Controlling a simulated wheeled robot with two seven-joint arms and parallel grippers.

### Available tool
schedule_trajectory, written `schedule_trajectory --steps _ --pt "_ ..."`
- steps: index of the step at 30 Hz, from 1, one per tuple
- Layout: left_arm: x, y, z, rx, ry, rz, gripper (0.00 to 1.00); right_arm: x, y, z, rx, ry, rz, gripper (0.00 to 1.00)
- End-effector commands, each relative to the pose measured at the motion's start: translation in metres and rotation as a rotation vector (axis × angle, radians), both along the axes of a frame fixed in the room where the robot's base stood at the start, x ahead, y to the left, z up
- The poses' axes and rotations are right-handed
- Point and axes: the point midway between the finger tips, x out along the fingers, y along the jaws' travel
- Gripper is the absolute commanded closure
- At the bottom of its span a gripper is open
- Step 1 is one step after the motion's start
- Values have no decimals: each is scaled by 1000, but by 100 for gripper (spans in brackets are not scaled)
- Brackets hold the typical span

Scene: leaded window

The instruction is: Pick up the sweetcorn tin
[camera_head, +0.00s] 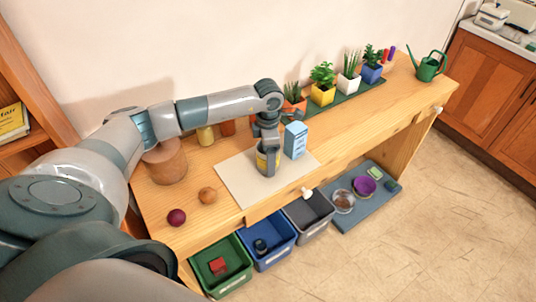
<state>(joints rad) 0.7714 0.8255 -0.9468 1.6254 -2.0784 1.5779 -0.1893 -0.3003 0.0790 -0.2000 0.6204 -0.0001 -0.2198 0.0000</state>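The sweetcorn tin (261,161), with a yellow label, is on a pale mat on the wooden bench and looks upright. My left gripper (268,158) points down over it from above, with a finger across the front of the tin. The gripper hides part of the tin, and I cannot tell whether the fingers press on it. My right gripper is not in view.
A light blue carton (295,140) stands close to the right of the tin on the mat (235,185). A brown round container (166,163), an onion (177,217) and a potato (207,195) are to the left. Potted plants (322,84) line the back. Bins (265,238) sit below.

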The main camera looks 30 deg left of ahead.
Motion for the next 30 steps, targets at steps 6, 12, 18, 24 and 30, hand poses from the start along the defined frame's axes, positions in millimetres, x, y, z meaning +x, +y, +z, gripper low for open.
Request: schedule_trajectory --steps 6,12,18,24,30 --pt "0 0 -7 0 -1 0 24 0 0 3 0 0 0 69" --pt "0 0 -7 0 -1 0 24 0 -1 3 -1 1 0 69" --pt "0 0 -7 0 -1 0 31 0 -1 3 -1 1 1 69" --pt "0 0 -7 0 -1 0 68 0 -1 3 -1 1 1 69" --pt "0 0 -6 0 -1 0 68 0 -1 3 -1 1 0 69"
